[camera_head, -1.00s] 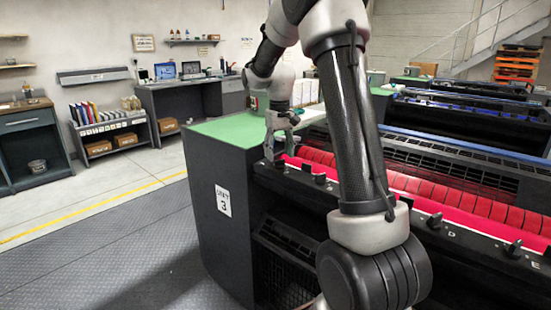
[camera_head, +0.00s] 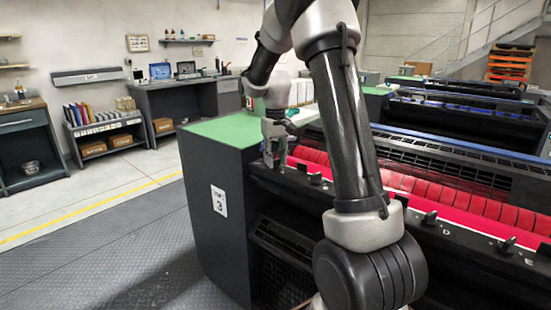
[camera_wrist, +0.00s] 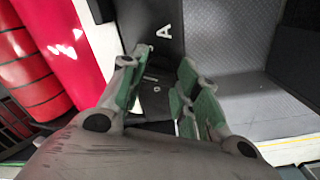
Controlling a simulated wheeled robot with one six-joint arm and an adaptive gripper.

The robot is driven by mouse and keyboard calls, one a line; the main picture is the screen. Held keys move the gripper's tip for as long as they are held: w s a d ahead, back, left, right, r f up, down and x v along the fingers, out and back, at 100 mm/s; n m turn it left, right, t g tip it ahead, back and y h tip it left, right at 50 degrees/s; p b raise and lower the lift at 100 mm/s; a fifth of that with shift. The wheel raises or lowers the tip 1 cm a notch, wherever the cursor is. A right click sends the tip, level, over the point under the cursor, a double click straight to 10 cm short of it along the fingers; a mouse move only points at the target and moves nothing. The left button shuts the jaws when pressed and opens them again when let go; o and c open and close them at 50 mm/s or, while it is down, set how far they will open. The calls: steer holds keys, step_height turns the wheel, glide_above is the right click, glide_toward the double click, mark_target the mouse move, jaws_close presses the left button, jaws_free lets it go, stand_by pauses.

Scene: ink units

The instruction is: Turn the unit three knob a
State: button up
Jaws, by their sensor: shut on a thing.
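Unit three is the dark cabinet with a green top (camera_head: 222,129) and a "UNIT 3" label (camera_head: 219,200). Red rollers run along it behind a dark front rail with small black knobs. My gripper (camera_head: 274,164) points down at the rail's left end, at the knob place nearest the green top. In the wrist view my gripper (camera_wrist: 164,72) has its green-padded fingers on either side of dark knob A (camera_wrist: 150,82), just below a white letter A (camera_wrist: 165,32). The fingers are shut on it. Most of the knob is hidden by the fingers and dark against the panel.
Other black knobs (camera_head: 429,217) stand along the rail to the right, one near the right edge (camera_head: 508,244). My arm crosses in front of the unit and hides part of the rail. Open grey floor (camera_head: 110,250) lies to the left. Desks and shelves stand at the back wall.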

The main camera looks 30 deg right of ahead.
mark_target(275, 160)
steer(key=shift+m, duration=0.3)
steer(key=m, duration=0.4)
steer(key=shift+m, duration=0.3)
steer(key=shift+w+m, duration=0.1)
steer(key=shift+m, duration=2.1)
steer(key=o, duration=1)
steer(key=shift+r, duration=0.1)
step_height(275, 160, up, 12)
steer(key=shift+f, duration=0.1)
